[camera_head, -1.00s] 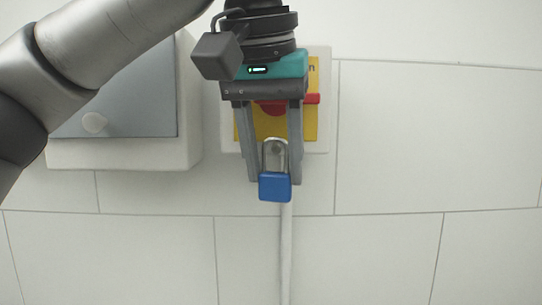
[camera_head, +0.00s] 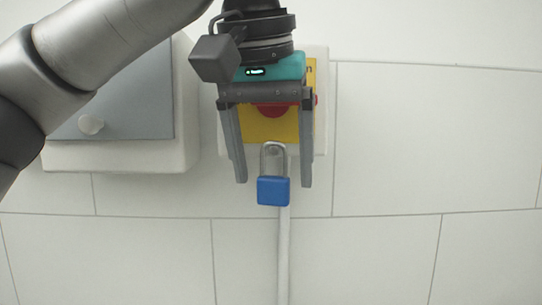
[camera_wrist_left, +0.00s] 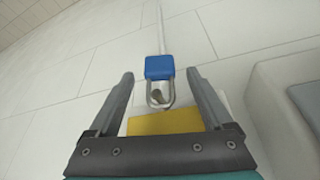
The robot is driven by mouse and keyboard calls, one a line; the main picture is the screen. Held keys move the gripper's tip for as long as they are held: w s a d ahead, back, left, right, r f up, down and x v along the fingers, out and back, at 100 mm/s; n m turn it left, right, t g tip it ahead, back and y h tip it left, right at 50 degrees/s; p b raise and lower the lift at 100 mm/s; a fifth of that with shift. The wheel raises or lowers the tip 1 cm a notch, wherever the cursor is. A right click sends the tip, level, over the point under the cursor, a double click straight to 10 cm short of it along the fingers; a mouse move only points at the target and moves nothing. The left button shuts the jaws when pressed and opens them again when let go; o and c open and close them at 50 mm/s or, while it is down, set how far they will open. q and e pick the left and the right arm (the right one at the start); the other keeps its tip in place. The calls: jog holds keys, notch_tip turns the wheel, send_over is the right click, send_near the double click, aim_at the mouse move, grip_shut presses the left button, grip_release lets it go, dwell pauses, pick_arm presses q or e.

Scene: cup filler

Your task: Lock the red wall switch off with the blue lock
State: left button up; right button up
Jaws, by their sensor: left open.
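The blue lock (camera_head: 273,191) hangs upright in front of the lower edge of the switch plate, its metal shackle (camera_head: 273,147) up. In the left wrist view the lock (camera_wrist_left: 159,67) shows between the fingers, apart from both. The red switch (camera_head: 272,110) sits on a yellow plate (camera_head: 290,128) on the wall, partly hidden by my gripper. My left gripper (camera_head: 272,184) is open, pointing down, one finger on each side of the lock. Whether the shackle passes through the switch cannot be told. My right gripper is not in view.
A grey-fronted white wall box (camera_head: 130,100) with a round knob stands close to the left of the switch. A white pipe (camera_head: 284,250) runs down the wall below the switch. The tiled wall to the right is clear.

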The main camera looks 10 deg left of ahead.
pick_arm(q)
jog(key=p+v, duration=0.3)
jog(key=v, duration=1.2)
jog(key=shift+p, duration=0.4)
